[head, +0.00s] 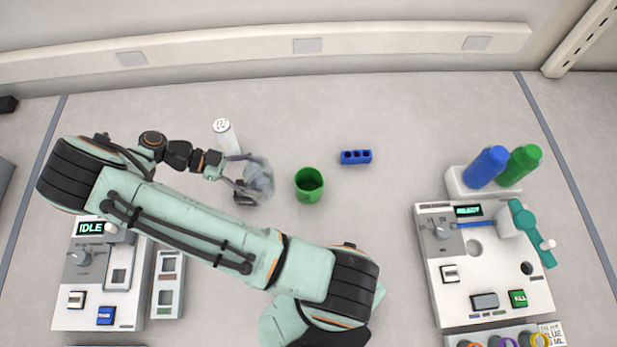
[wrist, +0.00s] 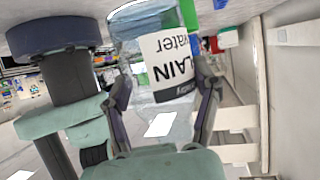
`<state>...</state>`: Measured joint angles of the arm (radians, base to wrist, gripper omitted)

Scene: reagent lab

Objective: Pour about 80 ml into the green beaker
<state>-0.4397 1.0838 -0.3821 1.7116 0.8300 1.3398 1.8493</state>
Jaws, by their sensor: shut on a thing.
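The green beaker (head: 309,188) stands upright on the bench near the middle of the head view. My gripper (head: 243,177) is to its left, shut on a clear container (head: 261,176) with a white label. The container is beside the beaker, with a small gap between them in the picture. In the wrist view the container (wrist: 128,32) sits between my fingers (wrist: 165,88), and its label reads "PLAIN water" upside down. It looks tilted in the head view. The liquid level and any stream cannot be made out.
A white cylinder (head: 222,130) stands behind my gripper. A blue block with holes (head: 356,157) lies right of the beaker. Blue (head: 487,167) and green (head: 524,165) bottles stand in a holder behind the right-hand device (head: 470,265). Another device (head: 88,290) reads "IDLE" at left.

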